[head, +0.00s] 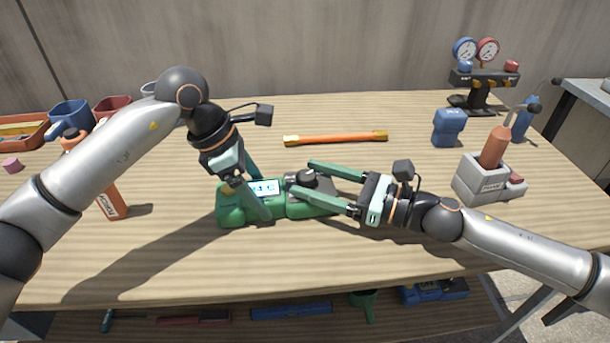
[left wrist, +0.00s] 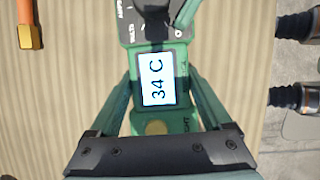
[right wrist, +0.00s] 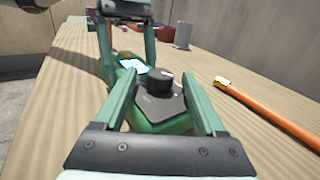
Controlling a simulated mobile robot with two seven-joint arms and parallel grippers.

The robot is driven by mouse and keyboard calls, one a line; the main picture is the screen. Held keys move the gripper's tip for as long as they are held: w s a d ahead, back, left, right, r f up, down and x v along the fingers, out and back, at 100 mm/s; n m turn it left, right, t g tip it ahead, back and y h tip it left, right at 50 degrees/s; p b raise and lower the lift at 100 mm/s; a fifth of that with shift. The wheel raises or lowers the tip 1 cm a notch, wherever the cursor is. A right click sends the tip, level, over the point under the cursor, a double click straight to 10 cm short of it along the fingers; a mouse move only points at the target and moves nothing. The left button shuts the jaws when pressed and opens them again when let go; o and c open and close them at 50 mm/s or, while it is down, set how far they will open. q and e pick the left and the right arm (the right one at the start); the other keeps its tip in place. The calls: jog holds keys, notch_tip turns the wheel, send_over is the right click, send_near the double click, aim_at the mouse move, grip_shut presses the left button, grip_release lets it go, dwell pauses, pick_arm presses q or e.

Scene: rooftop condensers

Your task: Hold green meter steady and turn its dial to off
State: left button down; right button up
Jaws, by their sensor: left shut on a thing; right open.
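The green meter (head: 294,207) lies flat on the wooden table, its lit screen at the left and its dark panel with a black dial (head: 308,178) at the right. The screen reads 34 C in the left wrist view (left wrist: 160,80). My left gripper (head: 254,190) is shut on the meter's body across the screen end, one finger on each side. My right gripper (head: 330,188) is open, its fingers reaching from the right on either side of the dial. In the right wrist view the dial (right wrist: 159,80) stands between the fingertips, with gaps visible. The dial's setting is not readable.
An orange tool (head: 335,139) lies behind the meter. A blue device (head: 449,127), a grey holder (head: 482,180) and a gauge manifold (head: 482,78) stand right. The front table is clear.

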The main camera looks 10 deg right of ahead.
jog(key=shift+x, duration=1)
grip_shut()
